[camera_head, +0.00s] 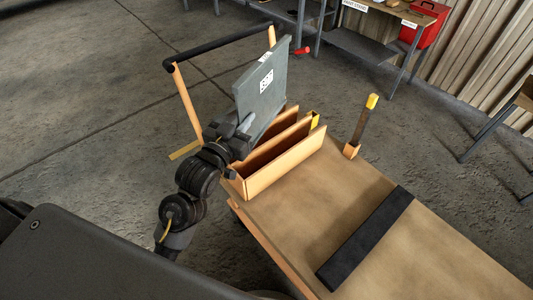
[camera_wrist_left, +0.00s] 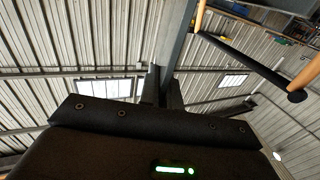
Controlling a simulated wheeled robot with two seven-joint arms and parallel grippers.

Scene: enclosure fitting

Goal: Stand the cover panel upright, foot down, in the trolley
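The cover panel (camera_head: 264,88) is a flat grey plate with a white label, near upright at the far side of a wooden slotted rack (camera_head: 280,165) on the trolley (camera_head: 350,185). My left gripper (camera_head: 243,125) holds it by its near left edge. In the left wrist view the panel (camera_wrist_left: 180,40) shows edge-on as a grey strip between the two dark fingers of the left gripper (camera_wrist_left: 163,88). The panel's lower edge is hidden behind the rack's walls, so I cannot tell whether it rests on the bottom. My right gripper is not in view.
The trolley has a dark push handle (camera_head: 215,47) on wooden posts at its far end. A yellow-tipped post (camera_head: 362,125) and a black strip (camera_head: 366,238) are on the deck. A table with a red box (camera_head: 425,25) stands beyond. Much of the deck is bare.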

